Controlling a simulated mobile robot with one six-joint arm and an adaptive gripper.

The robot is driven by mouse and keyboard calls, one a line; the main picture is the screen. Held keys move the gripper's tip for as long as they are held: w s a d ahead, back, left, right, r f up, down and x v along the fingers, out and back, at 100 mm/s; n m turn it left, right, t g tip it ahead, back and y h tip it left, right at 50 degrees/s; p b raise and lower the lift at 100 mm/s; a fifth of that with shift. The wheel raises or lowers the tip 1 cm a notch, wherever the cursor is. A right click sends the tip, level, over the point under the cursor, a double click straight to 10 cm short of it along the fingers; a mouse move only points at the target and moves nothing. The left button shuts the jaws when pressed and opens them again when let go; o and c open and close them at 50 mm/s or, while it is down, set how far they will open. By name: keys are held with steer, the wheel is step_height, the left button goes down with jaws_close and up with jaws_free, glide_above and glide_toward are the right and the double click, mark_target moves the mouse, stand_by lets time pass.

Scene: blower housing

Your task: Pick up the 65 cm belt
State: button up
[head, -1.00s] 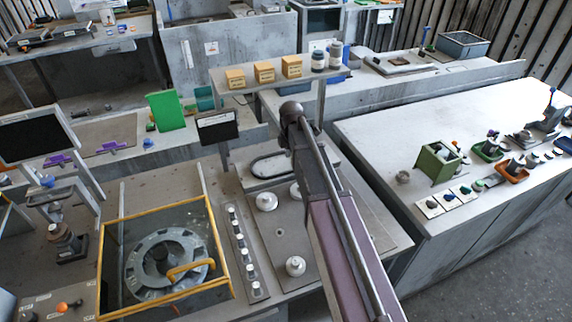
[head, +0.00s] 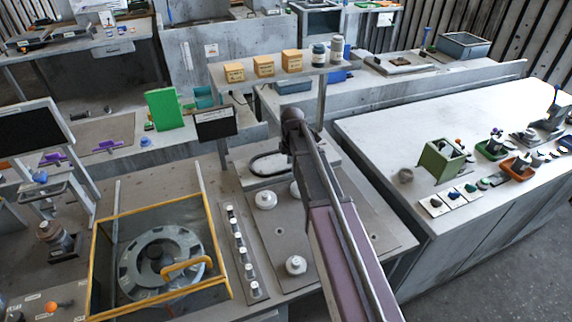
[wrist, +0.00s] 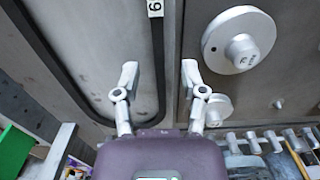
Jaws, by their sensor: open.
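The belt is a dark closed loop (head: 251,169) lying on a pale plate behind the pulley board in the head view. In the wrist view, one strand of the belt (wrist: 160,55) runs up the picture and bends round at the bottom. A white tag (wrist: 155,8) on this strand shows a 6; the rest is cut off. My gripper (wrist: 160,75) is open and empty, with one finger on each side of the strand in the picture. I cannot tell how far above it the fingertips are. In the head view my arm hides the gripper and the loop's right end.
White pulleys (head: 265,200) stand on the board beside the belt; a large one (wrist: 240,40) is close to my right finger. A row of small pegs (head: 240,250) and a yellow-framed blower housing (head: 160,262) are to the left. A shelf with boxes (head: 264,66) stands behind.

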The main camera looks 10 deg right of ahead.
steer(key=shift+f+b, duration=0.3)
steer(key=shift+f, duration=0.3)
jaws_close()
